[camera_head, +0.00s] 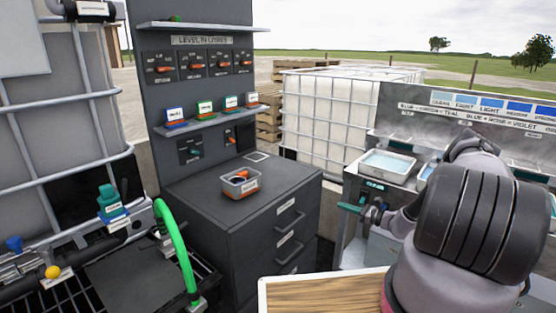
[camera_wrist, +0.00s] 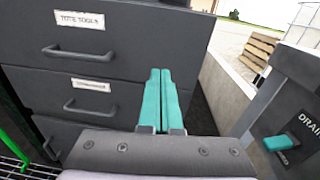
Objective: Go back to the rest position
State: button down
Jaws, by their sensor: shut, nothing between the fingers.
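My gripper (camera_wrist: 160,100) shows in the wrist view with its two teal fingers pressed together and nothing between them. It points at the front of the dark grey drawer cabinet (camera_wrist: 120,20), whose drawers look closed. In the head view my gripper (camera_head: 350,208) is small and partly hidden, to the right of the cabinet (camera_head: 245,212) and below the tray with pale liquid. My arm fills the lower right of the head view.
A small tray (camera_head: 240,182) stands on the cabinet top. A tray of pale liquid (camera_head: 387,164) sits on the right bench. A green hose (camera_head: 180,250) arches at left. A wooden board (camera_head: 320,292) lies in front. A teal drain handle (camera_wrist: 278,143) is at right in the wrist view.

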jog(key=s+a+r+n+g+h, duration=0.1)
jog(key=s+a+r+n+g, duration=0.2)
jog(key=r, duration=0.6)
jog(key=a+r+n+g, duration=0.3)
jog(key=r+n, duration=0.2)
jog(key=r, duration=0.5)
jog(key=s+a+r+n+g+h, duration=0.1)
jog(key=s+a+r+n+g, duration=0.2)
jog(key=r, duration=0.6)
jog(key=s+a+r+n+h, duration=0.25)
jog(key=s+r, duration=0.25)
jog(key=r, duration=0.3)
jog(key=s+a+r+n+h, duration=0.1)
jog(key=s+r+n+h, duration=0.25)
jog(key=s+r, duration=0.35)
jog(key=s+r+n+t+h, duration=0.1)
jog(key=s+r, duration=0.4)
jog(key=s, duration=0.5)
jog(key=s+d+r+n+t+h, duration=0.1)
jog(key=s+r+n+t+h, duration=0.1)
jog(key=s+r, duration=0.4)
jog(key=s+n+t, duration=0.1)
jog(key=s, duration=0.2)
jog(key=shift+s+r+n+t, duration=0.25)
jog(key=shift+s+n+t, duration=0.05)
jog(key=shift+s, duration=0.1)
